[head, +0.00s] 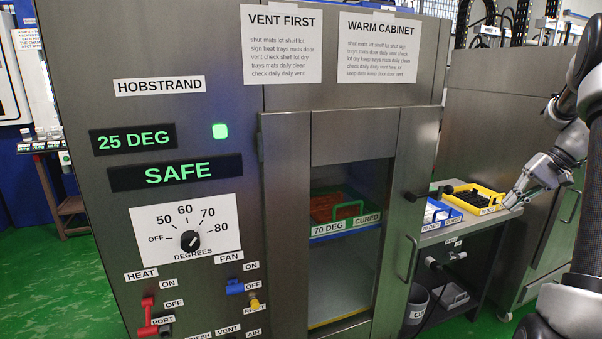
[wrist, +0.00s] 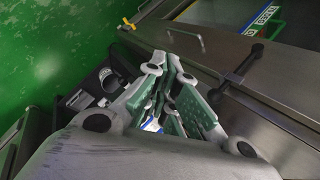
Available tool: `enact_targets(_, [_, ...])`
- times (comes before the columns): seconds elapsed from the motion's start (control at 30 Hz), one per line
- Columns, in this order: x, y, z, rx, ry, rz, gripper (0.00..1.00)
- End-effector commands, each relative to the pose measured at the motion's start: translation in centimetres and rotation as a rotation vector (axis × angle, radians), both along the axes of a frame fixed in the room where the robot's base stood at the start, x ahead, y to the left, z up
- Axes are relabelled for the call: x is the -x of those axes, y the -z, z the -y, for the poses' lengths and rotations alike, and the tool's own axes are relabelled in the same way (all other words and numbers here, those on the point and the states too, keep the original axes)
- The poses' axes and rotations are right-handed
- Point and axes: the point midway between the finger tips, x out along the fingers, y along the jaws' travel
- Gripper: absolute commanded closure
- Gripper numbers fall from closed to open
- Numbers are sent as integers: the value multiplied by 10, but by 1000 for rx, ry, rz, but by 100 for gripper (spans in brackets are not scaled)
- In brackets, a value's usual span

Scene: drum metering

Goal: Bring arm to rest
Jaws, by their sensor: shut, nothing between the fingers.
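My gripper (head: 512,203) is at the right in the head view, shut and empty, at the end of my bent arm. It is close to the yellow tray on the side bench; I cannot tell if they touch. In the wrist view the fingers (wrist: 172,100) with green pads are close together, with nothing held between them. The steel warm cabinet (head: 285,200) fills the middle of the head view. Its displays read 25 DEG (head: 133,140) and SAFE (head: 177,173), and a green lamp (head: 219,131) is lit.
A tray marked 70 DEG CURED (head: 345,229) with a green handle sits inside the cabinet. A blue-edged tray (head: 437,222) and a yellow tray (head: 497,194) stand on the side bench. Cabinet handles (head: 411,258) stick out. Green floor (head: 60,290) is clear at left.

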Motion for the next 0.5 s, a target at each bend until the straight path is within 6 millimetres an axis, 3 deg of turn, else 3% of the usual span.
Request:
enact_targets(0.27, [92, -34, -73, 282, 6, -98, 100])
enact_targets(0.5, [184, -56, -137, 514, -93, -18, 100])
